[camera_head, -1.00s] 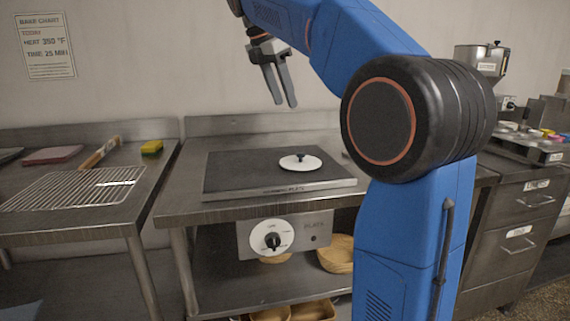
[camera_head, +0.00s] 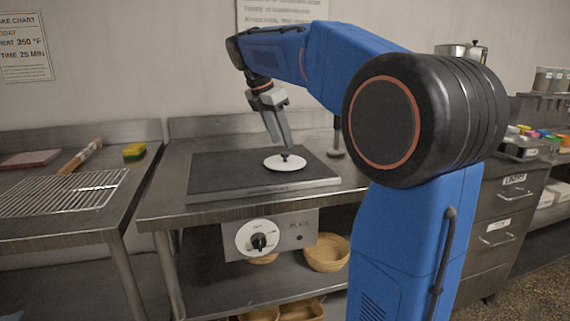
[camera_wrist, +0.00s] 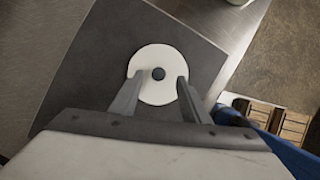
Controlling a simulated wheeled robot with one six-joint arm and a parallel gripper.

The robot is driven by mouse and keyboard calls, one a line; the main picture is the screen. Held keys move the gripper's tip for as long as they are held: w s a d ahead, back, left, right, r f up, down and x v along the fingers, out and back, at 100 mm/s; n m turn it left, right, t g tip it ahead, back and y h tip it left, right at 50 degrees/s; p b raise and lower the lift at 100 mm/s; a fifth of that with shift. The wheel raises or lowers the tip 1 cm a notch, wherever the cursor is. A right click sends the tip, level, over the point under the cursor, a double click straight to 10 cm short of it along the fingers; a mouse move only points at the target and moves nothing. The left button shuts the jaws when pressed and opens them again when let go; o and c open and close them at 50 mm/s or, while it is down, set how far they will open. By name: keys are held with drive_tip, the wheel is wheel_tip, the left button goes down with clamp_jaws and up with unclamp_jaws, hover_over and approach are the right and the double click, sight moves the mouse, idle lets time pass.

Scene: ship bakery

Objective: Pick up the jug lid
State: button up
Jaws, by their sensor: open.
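The jug lid (camera_head: 285,163) is a white disc with a small dark knob on top. It lies flat on the dark hot plate (camera_head: 222,172) on the metal counter. In the wrist view the lid (camera_wrist: 155,60) sits ahead of the fingertips, its dark knob near its middle. My gripper (camera_head: 283,144) is open and empty, pointing down above the lid. In the wrist view my gripper (camera_wrist: 158,82) has its two fingers spread, and the tips overlap the lid's lower left and right edges. I cannot tell the exact height between tips and knob.
A wire rack (camera_head: 65,193), a rolling pin (camera_head: 80,157) and a yellow sponge (camera_head: 134,151) lie on the left table. A dial (camera_head: 258,238) is on the plate's front. Baskets (camera_head: 327,252) stand on the shelf below. The plate around the lid is clear.

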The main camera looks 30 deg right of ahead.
sight(285, 153)
drive_tip(key=shift+a+x, duration=0.1)
drive_tip(key=shift+x, duration=1.05)
drive_tip(key=shift+a+x, duration=0.15)
drive_tip(key=shift+x, duration=1)
clamp_jaws()
